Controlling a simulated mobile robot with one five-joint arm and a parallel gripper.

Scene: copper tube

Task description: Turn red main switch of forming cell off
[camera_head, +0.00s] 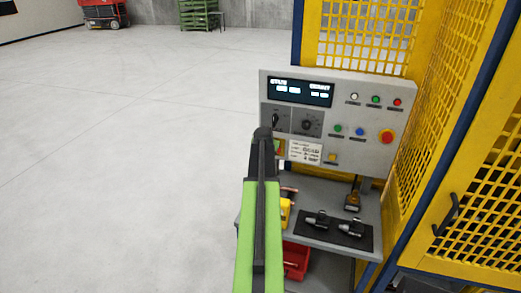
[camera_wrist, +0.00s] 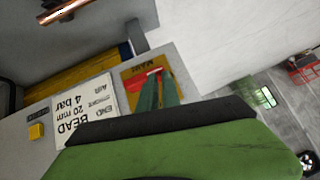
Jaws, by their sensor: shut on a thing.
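The red main switch (camera_wrist: 140,80) sits on a yellow plate (camera_wrist: 138,70) marked MAIN in the wrist view. Its red handle lies crosswise in that picture, slightly slanted. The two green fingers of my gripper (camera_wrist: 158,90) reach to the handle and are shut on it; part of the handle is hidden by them. In the head view the control panel (camera_head: 350,92) of the forming cell stands upright, and my green and black arm reaches to its lower left. There my arm hides the switch; only an edge of the yellow plate (camera_head: 281,147) shows.
A white label (camera_head: 305,151) is just right of the plate. A red emergency button (camera_head: 387,137) and several small buttons are further right. Below is a grey shelf (camera_head: 340,195) with a black mat (camera_head: 335,230). Yellow mesh fencing (camera_head: 475,120) stands right; the floor left is clear.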

